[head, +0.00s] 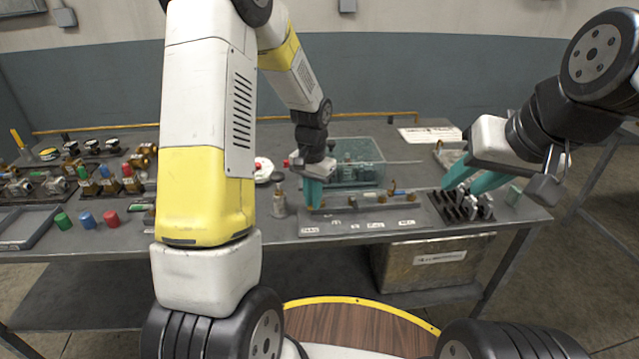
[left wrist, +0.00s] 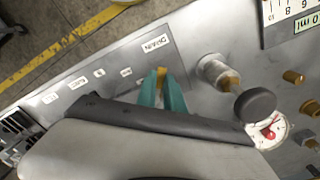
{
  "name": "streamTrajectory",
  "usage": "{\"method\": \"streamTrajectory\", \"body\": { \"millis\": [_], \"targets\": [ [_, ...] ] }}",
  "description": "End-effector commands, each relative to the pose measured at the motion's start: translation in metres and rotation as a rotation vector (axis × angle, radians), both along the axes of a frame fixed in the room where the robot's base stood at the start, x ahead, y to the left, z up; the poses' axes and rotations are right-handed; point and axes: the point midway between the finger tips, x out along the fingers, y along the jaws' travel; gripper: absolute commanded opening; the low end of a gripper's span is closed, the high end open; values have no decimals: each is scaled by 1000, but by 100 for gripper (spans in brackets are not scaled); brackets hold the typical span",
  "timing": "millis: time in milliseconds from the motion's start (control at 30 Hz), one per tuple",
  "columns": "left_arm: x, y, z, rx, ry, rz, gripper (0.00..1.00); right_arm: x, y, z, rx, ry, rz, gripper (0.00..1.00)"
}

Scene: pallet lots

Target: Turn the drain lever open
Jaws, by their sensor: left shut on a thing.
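The drain lever shows as a small yellow handle (left wrist: 161,73) in the left wrist view, beside the white DRAIN label (left wrist: 157,43). My left gripper (left wrist: 162,92) is shut on the lever, its teal fingers on either side of it. In the head view the left gripper (head: 313,194) points down at the left end of the grey valve panel (head: 345,228), and its fingers hide the lever there. The DRAIN label (head: 310,231) lies in front of it. My right gripper (head: 477,182) has its teal fingers apart above a black slotted rack (head: 442,211), no held object visible.
A brass-topped fitting (head: 279,205) stands just left of the panel, with a round gauge (head: 263,170) behind. A clear teal bin (head: 372,170) is behind the panel. Colored cylinders (head: 88,220) and a grey tray (head: 25,229) lie left. A metal box (head: 400,268) is below the table.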

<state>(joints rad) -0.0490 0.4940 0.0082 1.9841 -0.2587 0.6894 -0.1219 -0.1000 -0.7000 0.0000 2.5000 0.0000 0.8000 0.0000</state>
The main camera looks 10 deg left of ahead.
Motion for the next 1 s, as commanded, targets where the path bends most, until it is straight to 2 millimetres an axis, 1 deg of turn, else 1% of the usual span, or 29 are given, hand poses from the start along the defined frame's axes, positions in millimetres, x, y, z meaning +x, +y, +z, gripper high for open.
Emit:
{"method": "streamTrajectory", "body": {
  "millis": [300,500,733,1000],
  "targets": [
    [-2,-13,1,0,-3,294,0,0,0,0,0,0,0,34],
    [-2,-19,1,-1,-2,456,0,0,0,0,0,0,0,34],
    [-1,-24,1,-1,-3,588,0,0,0,0,0,0,0,34],
    [0,-26,1,-1,-3,663,0,0,0,0,0,0,0,34]
  ]
}}
